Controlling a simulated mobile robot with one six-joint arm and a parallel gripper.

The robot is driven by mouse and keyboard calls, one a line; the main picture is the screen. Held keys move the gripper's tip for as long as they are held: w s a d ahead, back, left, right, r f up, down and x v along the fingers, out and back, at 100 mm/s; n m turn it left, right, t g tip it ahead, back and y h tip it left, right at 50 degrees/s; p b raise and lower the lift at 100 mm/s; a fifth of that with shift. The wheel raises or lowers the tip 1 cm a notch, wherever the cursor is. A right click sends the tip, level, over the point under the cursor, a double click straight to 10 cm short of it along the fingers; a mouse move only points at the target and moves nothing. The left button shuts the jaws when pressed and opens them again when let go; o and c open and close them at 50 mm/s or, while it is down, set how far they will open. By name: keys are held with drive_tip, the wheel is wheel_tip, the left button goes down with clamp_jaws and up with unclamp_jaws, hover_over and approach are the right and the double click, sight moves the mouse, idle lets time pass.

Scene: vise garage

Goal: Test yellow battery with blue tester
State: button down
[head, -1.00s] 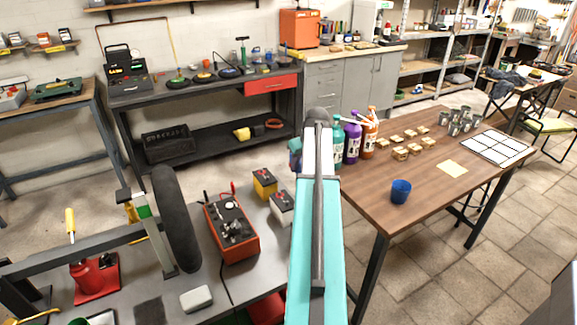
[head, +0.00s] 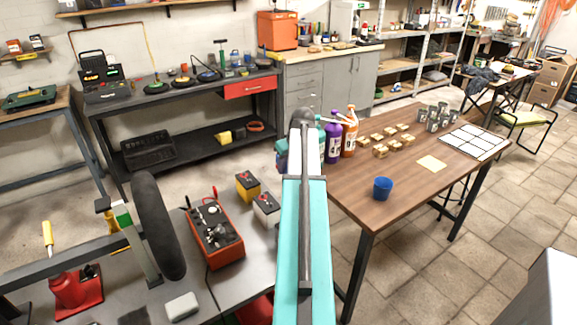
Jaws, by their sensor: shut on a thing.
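A yellow battery with a dark top (head: 248,188) stands on the grey bench at lower centre. A white-grey battery (head: 266,208) stands beside it, to the right. An orange-red box with a dark panel and knobs (head: 215,235) sits to their left, and a red lead or handle rises next to it. I cannot make out a blue tester. My turquoise arm stands upright in the middle of the view. A small blue-teal part shows at the left of its top, and I cannot tell what it is. My gripper and anything in it are hidden.
A black tyre (head: 158,228) and a red jack (head: 75,285) are on the left. A wooden table (head: 400,205) on the right carries several bottles, a blue cup (head: 382,188), small blocks and cans. Tiled floor on the right is free.

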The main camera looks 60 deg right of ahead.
drive_tip(key=shift+r+p, duration=1.85)
drive_tip(key=shift+r, duration=1.15)
drive_tip(key=shift+r, duration=0.1)
